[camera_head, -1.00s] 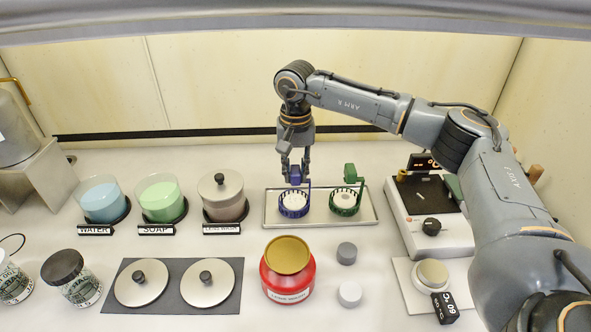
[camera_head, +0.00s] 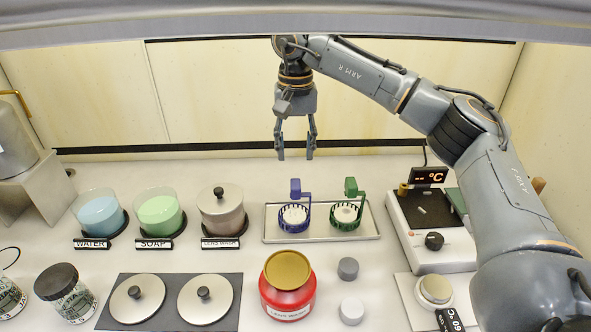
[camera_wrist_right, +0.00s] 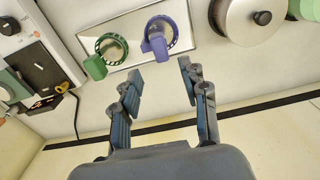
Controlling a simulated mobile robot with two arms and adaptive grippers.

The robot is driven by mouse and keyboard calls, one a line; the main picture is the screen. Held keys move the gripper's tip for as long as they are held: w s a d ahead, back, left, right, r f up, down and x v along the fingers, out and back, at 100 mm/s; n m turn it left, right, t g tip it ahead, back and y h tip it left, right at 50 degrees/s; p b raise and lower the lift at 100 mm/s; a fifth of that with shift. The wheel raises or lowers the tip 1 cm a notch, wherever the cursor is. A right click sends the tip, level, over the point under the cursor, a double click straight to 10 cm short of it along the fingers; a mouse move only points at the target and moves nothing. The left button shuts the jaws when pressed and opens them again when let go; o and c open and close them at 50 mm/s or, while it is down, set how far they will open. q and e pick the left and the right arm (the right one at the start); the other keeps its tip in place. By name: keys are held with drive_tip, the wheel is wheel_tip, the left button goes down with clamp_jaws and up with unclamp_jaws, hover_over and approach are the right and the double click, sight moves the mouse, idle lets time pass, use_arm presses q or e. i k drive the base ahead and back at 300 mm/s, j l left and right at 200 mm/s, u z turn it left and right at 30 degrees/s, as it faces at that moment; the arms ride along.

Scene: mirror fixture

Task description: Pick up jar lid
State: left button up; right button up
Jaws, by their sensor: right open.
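My right gripper (camera_head: 296,154) is open and empty, pointing down above the back of the table, behind the blue basket. In the right wrist view the gripper (camera_wrist_right: 159,74) also has its fingers apart. Two round metal lids with black knobs, a left lid (camera_head: 128,307) and a right lid (camera_head: 214,309), lie on a dark mat (camera_head: 172,281). A third knobbed metal lid (camera_head: 219,195) sits on the lens wash jar (camera_head: 224,226); it also shows in the right wrist view (camera_wrist_right: 258,8). The water jar (camera_head: 101,214) and soap jar (camera_head: 160,214) are open. My left gripper is not in view.
The blue basket (camera_head: 294,227) and green basket (camera_head: 345,226) stand on a metal tray (camera_head: 318,237). A red jar with a gold lid (camera_head: 289,267) and two small round pieces stand in front. A device (camera_head: 432,257) with a display is at the right.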

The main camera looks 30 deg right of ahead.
sight(206, 299)
drive_tip(key=k, duration=2)
